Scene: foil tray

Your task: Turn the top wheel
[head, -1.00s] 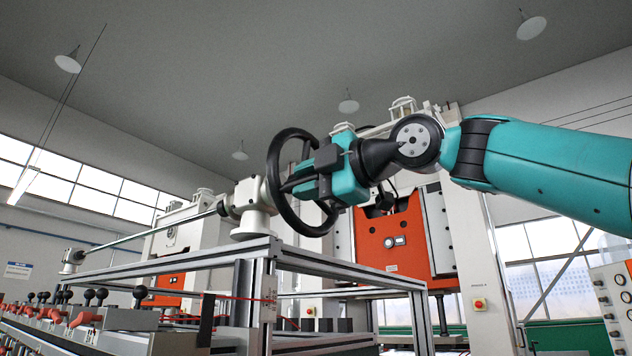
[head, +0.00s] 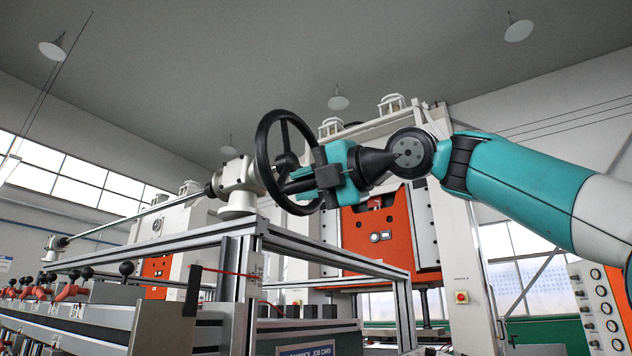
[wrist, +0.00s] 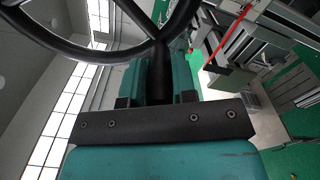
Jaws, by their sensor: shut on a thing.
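The top wheel is a black handwheel (head: 261,160) with spokes, standing upright on a white gearbox (head: 238,178) at the end of a long shaft (head: 130,222). The exact contact between fingers and rim is partly hidden by the gripper body.
An aluminium frame (head: 335,258) carries the gearbox. Below left is a bench with several black-knobbed levers (head: 87,272). A white and orange press (head: 378,238) stands behind the wheel. A gauge panel (head: 600,306) is at the right edge. The space above the wheel is open.

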